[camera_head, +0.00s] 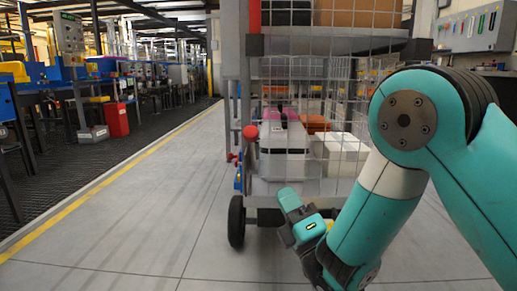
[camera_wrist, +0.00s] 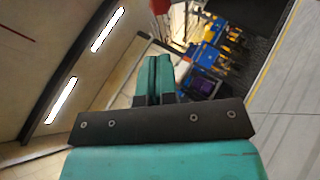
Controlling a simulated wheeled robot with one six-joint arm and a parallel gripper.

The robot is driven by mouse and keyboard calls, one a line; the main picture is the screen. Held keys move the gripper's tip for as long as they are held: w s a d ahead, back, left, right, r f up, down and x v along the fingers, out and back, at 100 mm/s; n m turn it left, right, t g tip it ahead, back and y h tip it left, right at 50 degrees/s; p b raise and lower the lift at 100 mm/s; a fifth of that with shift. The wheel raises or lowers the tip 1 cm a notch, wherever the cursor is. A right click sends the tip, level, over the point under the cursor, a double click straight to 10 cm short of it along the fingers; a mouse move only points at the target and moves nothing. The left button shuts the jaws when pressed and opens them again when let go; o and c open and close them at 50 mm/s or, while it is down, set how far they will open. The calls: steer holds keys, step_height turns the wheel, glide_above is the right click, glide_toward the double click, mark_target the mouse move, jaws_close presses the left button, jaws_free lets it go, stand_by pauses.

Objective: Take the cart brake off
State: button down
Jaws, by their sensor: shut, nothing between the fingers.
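The wire-mesh cart (camera_head: 345,75) stands ahead, right of the middle of the head view. A red round knob (camera_head: 251,132) is at its left front edge, with a smaller red knob (camera_head: 232,157) lower and further left. I cannot tell which of these, if either, is the brake. My gripper (camera_head: 289,199) is in front of the cart's lower part, below and right of the knobs and apart from them. Its fingers are together and empty in the wrist view (camera_wrist: 158,72). My arm hides the cart's lower right part.
A black wheel (camera_head: 236,221) shows at the cart's lower left. Inside the cart is a white box (camera_head: 340,150) among other goods. Open floor (camera_head: 150,210) lies to the left, up to a yellow line. Blue workstations and a red bin (camera_head: 117,119) stand beyond it.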

mark_target(254, 139)
steer(key=x, duration=1.3)
steer(key=shift+w+a+r+b, duration=0.15)
steer(key=shift+w+r+b, duration=0.1)
steer(key=shift+b, duration=0.1)
steer(key=shift+w+r, duration=0.1)
steer(key=shift+r, duration=0.05)
